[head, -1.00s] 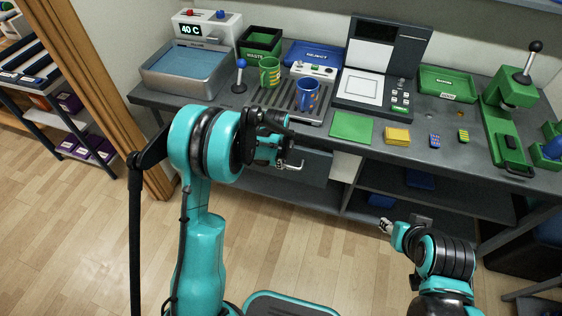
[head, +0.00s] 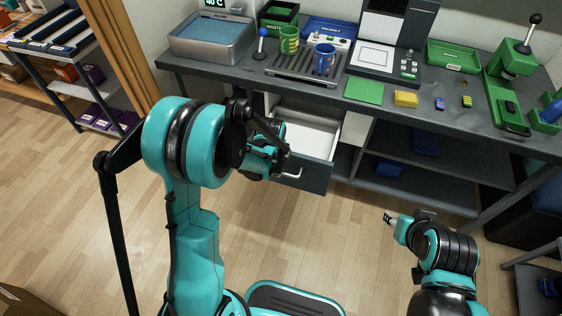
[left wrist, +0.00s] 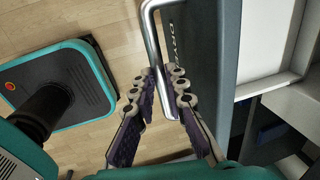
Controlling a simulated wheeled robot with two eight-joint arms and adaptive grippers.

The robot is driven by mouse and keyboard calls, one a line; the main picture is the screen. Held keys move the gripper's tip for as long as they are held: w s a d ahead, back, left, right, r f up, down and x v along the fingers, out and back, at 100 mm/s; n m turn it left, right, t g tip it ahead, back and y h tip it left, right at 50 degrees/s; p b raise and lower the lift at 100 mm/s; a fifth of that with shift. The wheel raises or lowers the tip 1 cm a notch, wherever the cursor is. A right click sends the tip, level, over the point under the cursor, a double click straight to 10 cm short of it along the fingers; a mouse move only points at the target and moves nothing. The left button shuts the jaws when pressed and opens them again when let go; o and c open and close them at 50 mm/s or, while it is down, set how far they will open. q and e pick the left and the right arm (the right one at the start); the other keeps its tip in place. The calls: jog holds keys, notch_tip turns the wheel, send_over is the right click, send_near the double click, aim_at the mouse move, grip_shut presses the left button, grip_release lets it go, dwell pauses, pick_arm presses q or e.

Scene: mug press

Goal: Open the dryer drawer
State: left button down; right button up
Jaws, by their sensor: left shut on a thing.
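The dryer drawer stands pulled out under the bench in the head view. Its white inside (head: 312,138) shows, and its dark front (head: 314,177) faces me. A metal bar handle (head: 291,175) is on the front; it also shows in the left wrist view (left wrist: 152,35), beside partly visible lettering on the front panel (left wrist: 177,45). My left gripper (head: 280,168) is shut on the handle, with its fingers (left wrist: 165,76) on either side of the bar. My right gripper (head: 388,218) is away to the right, apart from everything; its fingers are too small to read.
The bench top (head: 330,95) above the drawer holds a green mug (head: 289,40), a blue mug (head: 324,58), a water basin (head: 212,42) and a green press (head: 510,75). Open shelves (head: 425,175) are right of the drawer.

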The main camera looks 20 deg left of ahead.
pick_arm(q)
jog(key=shift+s, duration=0.2)
jog(key=c, duration=1.5)
grip_release()
jog(key=shift+c, duration=0.2)
notch_tip(320, 180, up, 12)
jog(key=s, duration=0.2)
jog(key=shift+s+f, duration=0.1)
